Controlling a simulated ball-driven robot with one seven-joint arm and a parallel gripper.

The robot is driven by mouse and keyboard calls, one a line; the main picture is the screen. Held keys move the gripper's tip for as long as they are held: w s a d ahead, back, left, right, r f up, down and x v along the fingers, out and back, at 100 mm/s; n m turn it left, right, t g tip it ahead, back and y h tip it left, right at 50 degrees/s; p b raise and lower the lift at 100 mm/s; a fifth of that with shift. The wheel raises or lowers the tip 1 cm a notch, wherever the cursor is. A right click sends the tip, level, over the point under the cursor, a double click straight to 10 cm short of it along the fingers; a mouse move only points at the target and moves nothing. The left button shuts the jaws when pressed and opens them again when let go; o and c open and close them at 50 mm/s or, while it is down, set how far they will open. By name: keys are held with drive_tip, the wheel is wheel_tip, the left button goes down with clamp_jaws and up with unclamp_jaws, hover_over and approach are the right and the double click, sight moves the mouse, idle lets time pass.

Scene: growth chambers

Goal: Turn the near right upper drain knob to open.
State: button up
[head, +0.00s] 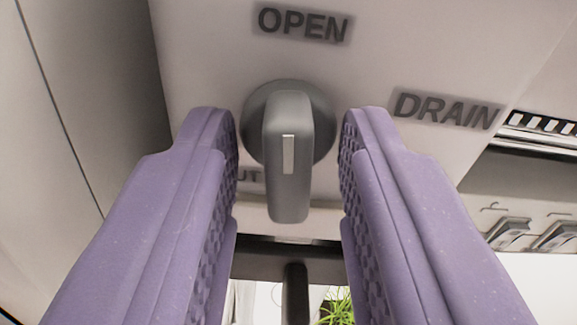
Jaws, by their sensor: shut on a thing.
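The drain knob (288,190) is grey, with a round base and a lever-like handle that bears a pale stripe. It sits on a light panel in the head view. Its handle points down in the picture, away from the OPEN label (303,24) above it. The DRAIN label (446,110) is to its right. The exact contact is hard to see.
Two metal clips or latches (552,237) show at the right, below a dark slot with a striped strip (542,124). Below the panel are a dark bar (296,292) and green plant leaves (338,308). A panel seam runs down the left.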

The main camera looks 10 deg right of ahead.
drive_tip(key=shift+f+m+b, duration=0.15)
drive_tip(key=shift+m+b, duration=0.35)
drive_tip(key=shift+m, duration=0.2)
drive_tip(key=o, duration=0.7)
drive_tip(key=s+p, duration=0.1)
drive_tip(key=s, duration=0.6)
drive_tip(key=shift+s+a+p, duration=0.15)
drive_tip(key=shift+s+p, duration=0.15)
drive_tip(key=shift+s, duration=0.1)
